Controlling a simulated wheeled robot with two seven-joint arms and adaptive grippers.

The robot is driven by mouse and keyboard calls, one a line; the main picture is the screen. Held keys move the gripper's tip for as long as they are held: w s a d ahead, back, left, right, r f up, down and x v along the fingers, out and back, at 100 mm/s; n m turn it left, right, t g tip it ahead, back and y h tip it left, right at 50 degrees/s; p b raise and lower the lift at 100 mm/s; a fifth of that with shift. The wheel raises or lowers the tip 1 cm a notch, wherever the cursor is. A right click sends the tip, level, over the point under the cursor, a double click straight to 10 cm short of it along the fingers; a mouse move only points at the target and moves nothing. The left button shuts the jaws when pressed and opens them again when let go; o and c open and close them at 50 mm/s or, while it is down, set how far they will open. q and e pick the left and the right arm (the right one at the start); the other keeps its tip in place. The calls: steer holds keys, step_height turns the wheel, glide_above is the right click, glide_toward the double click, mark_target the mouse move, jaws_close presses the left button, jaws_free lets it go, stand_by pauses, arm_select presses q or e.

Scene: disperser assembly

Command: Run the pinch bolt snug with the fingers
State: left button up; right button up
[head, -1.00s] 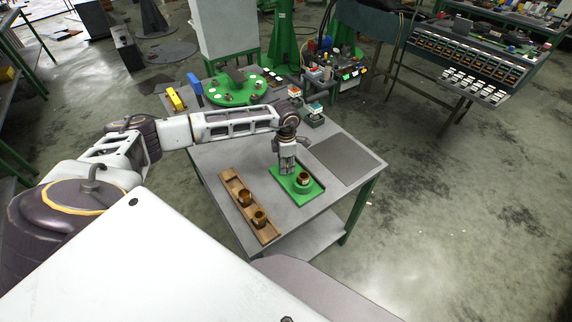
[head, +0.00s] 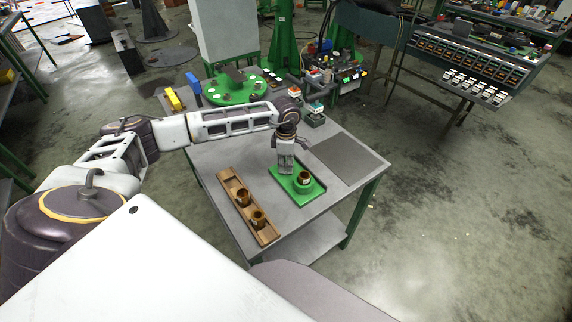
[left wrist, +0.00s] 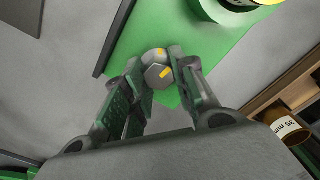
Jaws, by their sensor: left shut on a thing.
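A green fixture (head: 313,193) lies on the grey table, with a brown-gold ring-like part (head: 304,176) standing in its raised round seat. My left gripper (head: 286,169) points down at the fixture's far left part, beside the seat. In the left wrist view its fingers (left wrist: 158,76) are closed on the grey hex head of the pinch bolt (left wrist: 157,73), which has yellow marks. A second rounded grey part lies right behind the head. The green fixture (left wrist: 205,45) shows beneath. The bolt's shank is hidden. My right gripper is in neither view.
A wooden tray (head: 229,187) with two gold-brown cups (head: 258,218) lies left of the fixture. A dark grey mat (head: 346,160) lies to the right. A round green fixture (head: 236,90), yellow and blue blocks and small switch boxes stand farther back.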

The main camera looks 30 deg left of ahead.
arm_select(q)
steer(key=o, duration=1)
steer(key=shift+r, duration=0.1)
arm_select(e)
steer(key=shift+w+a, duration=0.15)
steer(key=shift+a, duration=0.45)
arm_select(q)
steer(key=shift+r, duration=0.5)
step_height(320, 180, up, 11)
steer(key=shift+f, duration=0.1)
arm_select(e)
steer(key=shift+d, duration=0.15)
